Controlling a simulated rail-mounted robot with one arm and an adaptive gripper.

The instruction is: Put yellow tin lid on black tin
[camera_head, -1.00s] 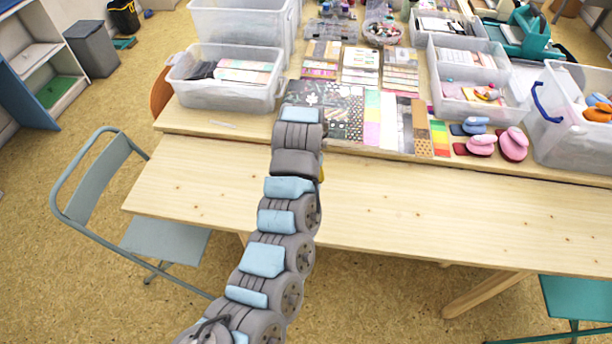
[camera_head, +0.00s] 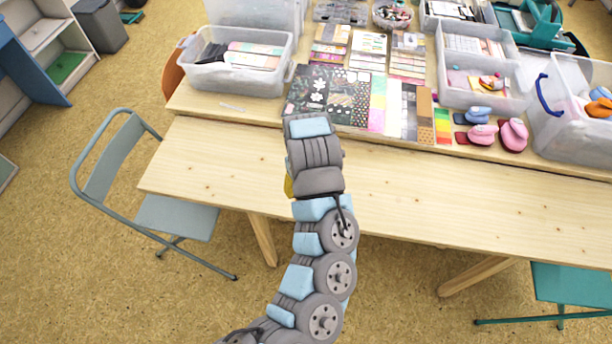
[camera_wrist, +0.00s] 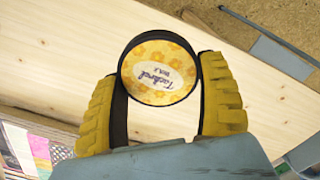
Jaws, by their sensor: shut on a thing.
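My gripper (camera_wrist: 158,75) has its yellow padded fingers on either side of a round lid (camera_wrist: 159,68), near the fingertips. The lid's face is yellow with a flower pattern and printed lettering, inside a black rim. The wooden tabletop fills most of the background in the wrist view. In the head view my arm covers the lid, and only a bit of yellow finger (camera_head: 289,187) shows over the front part of the table. I cannot make out a separate black tin in either view.
The front wooden table (camera_head: 440,195) is largely bare. A folding chair (camera_head: 175,215) stands left of the table, a teal chair (camera_head: 570,285) at the front right.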

